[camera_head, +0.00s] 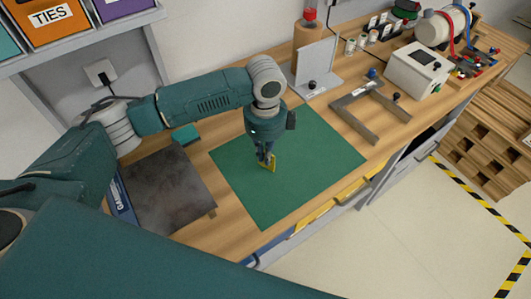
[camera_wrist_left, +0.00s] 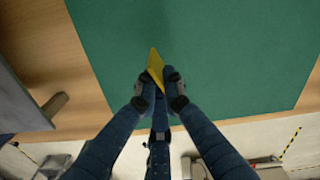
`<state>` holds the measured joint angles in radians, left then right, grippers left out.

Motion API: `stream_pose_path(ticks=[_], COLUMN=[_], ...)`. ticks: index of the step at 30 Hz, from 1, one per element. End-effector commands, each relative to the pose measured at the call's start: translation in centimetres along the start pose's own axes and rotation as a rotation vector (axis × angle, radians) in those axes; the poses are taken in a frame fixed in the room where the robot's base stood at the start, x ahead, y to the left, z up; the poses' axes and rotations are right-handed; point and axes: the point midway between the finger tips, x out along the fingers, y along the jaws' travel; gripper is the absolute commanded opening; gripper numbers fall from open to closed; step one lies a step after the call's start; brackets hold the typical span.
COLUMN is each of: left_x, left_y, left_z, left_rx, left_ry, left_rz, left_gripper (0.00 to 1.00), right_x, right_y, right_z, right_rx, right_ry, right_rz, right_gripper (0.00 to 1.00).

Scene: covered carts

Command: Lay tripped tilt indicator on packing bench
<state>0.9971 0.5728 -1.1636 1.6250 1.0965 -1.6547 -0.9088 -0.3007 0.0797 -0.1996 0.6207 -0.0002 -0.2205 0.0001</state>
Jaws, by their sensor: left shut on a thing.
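The tilt indicator (camera_head: 273,162) is a small yellow piece held in my left gripper (camera_head: 266,158) over the green mat on the packing bench (camera_head: 235,240). In the left wrist view the yellow indicator (camera_wrist_left: 155,68) sticks out beyond the closed fingertips (camera_wrist_left: 160,82). The fingers cover part of it, and I cannot make out its markings. I cannot tell whether it touches the mat. My right gripper is not in view.
The green mat (camera_head: 325,160) is otherwise bare. A dark plate (camera_head: 165,190) lies left of it. A grey U-shaped frame (camera_head: 370,110), an upright panel on a base (camera_head: 316,72) and a white box (camera_head: 418,70) stand toward the back right. Yellow-fronted bins (camera_head: 313,215) sit under the front edge.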

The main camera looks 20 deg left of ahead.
Motion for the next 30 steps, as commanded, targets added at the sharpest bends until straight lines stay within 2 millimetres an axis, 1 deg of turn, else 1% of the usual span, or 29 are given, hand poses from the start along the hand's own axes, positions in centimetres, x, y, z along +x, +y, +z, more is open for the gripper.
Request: stream_pose_path(ticks=[9, 10, 12, 20, 23, 26, 29, 30], left_x=[0.7, 0.7, 0.7, 0.6, 0.2, -0.8, -2.7, -3.6], left_y=[0.0, 0.0, 0.0, 0.0, -0.1, -0.1, -0.2, -0.2], left_z=[0.0, 0.0, 0.0, 0.0, 0.0, 0.0, 0.0, 0.0], left_rx=[0.000, 0.000, 0.000, 0.000, 0.000, 0.000, 0.002, 0.001], left_ry=[0.000, 0.000, 0.000, 0.000, 0.000, 0.000, 0.000, 0.000], left_rz=[0.001, 0.000, 0.000, 0.000, -0.002, -0.004, -0.006, -0.006], left_gripper=[0.00, 0.14, 0.27, 0.27, 0.27, 0.27, 0.27, 0.27], right_x=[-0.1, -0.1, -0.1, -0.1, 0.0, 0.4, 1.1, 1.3], right_y=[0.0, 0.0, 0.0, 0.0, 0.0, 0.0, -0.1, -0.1], right_z=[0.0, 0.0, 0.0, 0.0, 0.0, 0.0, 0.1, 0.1], right_rx=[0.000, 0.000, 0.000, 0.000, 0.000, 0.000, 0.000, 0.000], right_ry=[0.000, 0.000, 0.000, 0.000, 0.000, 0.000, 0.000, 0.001], right_rz=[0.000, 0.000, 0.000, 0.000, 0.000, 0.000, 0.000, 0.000], right_gripper=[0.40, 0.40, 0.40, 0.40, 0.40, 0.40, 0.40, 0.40])
